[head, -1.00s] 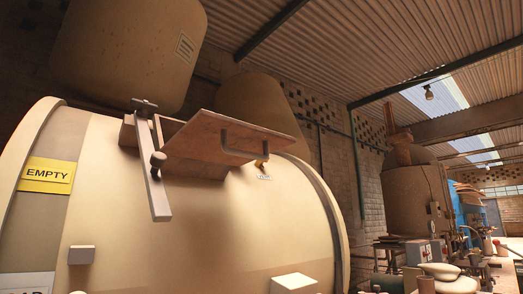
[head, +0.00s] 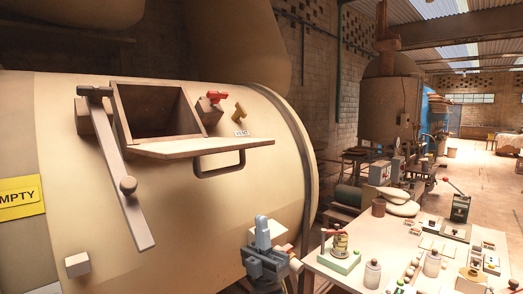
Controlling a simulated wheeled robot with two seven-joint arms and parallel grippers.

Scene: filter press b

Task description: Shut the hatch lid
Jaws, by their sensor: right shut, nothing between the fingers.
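The hatch (head: 160,112) on the big cream tank is a box-like frame with its mouth uncovered. The hatch lid (head: 200,148) is a flat brown panel that stands open, sticking outward along the frame's lower edge. A dark loop handle (head: 221,171) hangs from its underside. A long grey bar (head: 122,180) with a round knob hangs down slantwise left of the opening, clear of the mouth. My right gripper (head: 262,222) is shut and empty, pointing up in front of the tank, below and to the right of the lid, apart from it. My left gripper is out of view.
A small pale block (head: 77,265) juts from the tank at lower left. A cluttered workbench (head: 335,269) stands at lower right.

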